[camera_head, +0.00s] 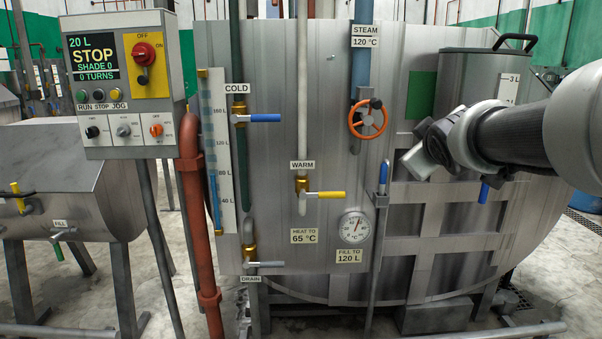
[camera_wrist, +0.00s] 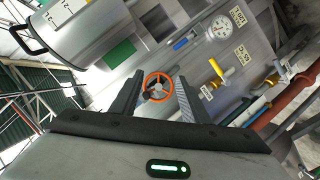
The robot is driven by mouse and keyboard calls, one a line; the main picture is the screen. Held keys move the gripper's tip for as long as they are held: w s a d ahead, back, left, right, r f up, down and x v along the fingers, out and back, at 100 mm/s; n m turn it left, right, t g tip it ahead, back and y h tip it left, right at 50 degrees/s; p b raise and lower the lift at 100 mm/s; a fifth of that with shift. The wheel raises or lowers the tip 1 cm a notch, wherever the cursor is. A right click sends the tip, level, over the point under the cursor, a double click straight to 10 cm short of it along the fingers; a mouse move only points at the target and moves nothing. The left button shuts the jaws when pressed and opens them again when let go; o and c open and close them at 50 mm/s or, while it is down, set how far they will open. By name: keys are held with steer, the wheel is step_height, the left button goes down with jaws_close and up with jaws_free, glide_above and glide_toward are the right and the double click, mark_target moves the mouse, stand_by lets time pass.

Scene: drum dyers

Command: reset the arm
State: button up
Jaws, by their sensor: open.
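My arm reaches in from the right in the head view, in front of the large steel drum machine (camera_head: 300,120). My gripper (camera_head: 415,150) is at its end, near the drum's right half and to the right of the orange steam handwheel (camera_head: 367,120). In the wrist view my gripper (camera_wrist: 158,88) is open, its two dark fingers apart with nothing held. The orange handwheel (camera_wrist: 167,76) shows beyond and between the fingers; it looks apart from them. The fingertips are hard to make out in the head view.
A control box (camera_head: 125,85) reading STOP stands at left on legs. A blue-handled cold valve (camera_head: 240,118), a yellow-handled warm valve (camera_head: 302,190), a drain valve (camera_head: 250,264) and a dial gauge (camera_head: 355,226) are on the front. A handled steel container (camera_head: 480,80) is behind my arm.

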steer(key=s+a+f+m+g+y, duration=0.1)
steer(key=s+a+f+m+g, duration=0.2)
steer(key=s+f, duration=0.5)
steer(key=s+a+f+m+g+y, duration=0.1)
steer(key=s+a+f+m+g, duration=0.25)
steer(key=s, duration=0.85)
steer(key=s+a+f+m+g+y, duration=0.15)
steer(key=s+a+f, duration=0.25)
steer(key=s+f, duration=0.5)
step_height(320, 180, up, 30)
steer(key=n+p, duration=0.1)
steer(key=p, duration=2.6)
steer(key=shift+s+f+p, duration=0.25)
steer(key=shift+s+p, duration=0.05)
steer(key=shift+h, duration=0.25)
